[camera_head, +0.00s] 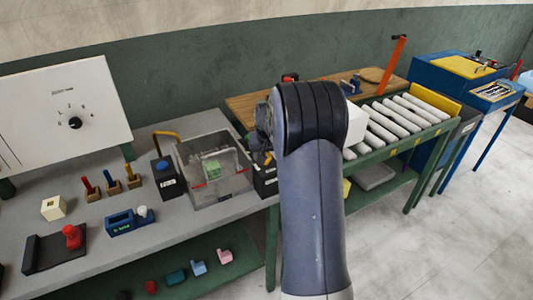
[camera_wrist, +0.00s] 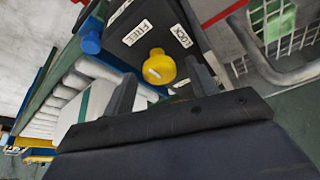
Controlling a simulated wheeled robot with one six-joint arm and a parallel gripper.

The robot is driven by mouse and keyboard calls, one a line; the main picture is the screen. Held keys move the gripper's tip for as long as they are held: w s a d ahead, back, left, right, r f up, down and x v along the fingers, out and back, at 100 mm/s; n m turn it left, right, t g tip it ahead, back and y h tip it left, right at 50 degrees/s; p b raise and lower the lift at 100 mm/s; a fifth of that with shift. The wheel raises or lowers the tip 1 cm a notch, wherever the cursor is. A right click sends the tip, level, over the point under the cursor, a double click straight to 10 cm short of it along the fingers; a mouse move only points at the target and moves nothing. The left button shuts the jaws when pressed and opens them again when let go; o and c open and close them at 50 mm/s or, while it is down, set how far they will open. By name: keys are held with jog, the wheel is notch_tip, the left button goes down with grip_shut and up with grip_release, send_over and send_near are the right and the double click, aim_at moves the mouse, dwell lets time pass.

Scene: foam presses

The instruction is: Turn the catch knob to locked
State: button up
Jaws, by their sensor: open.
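The catch knob (camera_wrist: 158,66) is a yellow round knob with a small whitish mark, on a black box (camera_wrist: 115,48) in the wrist view. Labels FREE (camera_wrist: 138,32) and LOCK (camera_wrist: 181,36) sit on the box beyond it. I cannot tell which label the knob points to. My gripper (camera_wrist: 160,73) is open, with one finger on each side of the knob in the picture; contact is not clear. In the head view the black box (camera_head: 265,182) is partly hidden by my arm, and my fingers are hidden too.
A clear-walled bin (camera_head: 215,190) with a green block (camera_head: 212,168) stands beside the black box. A roller conveyor (camera_head: 400,122) lies on the other side. A blue knob (camera_wrist: 92,43) is near the box. The grey bench (camera_head: 100,240) carries several small fixtures.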

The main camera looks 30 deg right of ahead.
jog(key=c, duration=1)
jog(key=shift+o, duration=0.2)
jog(key=m+b, duration=0.1)
jog(key=m, duration=0.1)
jog(key=m+h+b, duration=0.1)
jog(key=m+b, duration=0.1)
jog(key=shift+w+a+f+m+g+h, duration=0.1)
jog(key=shift+a+f+m+g+h, duration=0.05)
jog(key=shift+m+g+h, duration=0.2)
jog(key=m+g, duration=0.1)
jog(key=m, duration=0.1)
jog(key=m+h+b, duration=0.1)
jog(key=m, duration=0.1)
jog(key=shift+w+m+g+b, duration=0.1)
jog(key=shift+m+g+b, duration=0.15)
jog(key=shift+g+b, duration=0.1)
jog(key=m, duration=0.1)
jog(key=m+g, duration=0.1)
jog(key=m, duration=0.1)
jog(key=m+g, duration=0.1)
jog(key=m, duration=0.1)
jog(key=shift+w+r+p, duration=0.15)
jog(key=shift+r+p, duration=0.1)
jog(key=shift+p, duration=0.05)
jog(key=shift+m+g+p, duration=0.55)
jog(key=shift+m+g, duration=0.15)
jog(key=shift+m, duration=1.1)
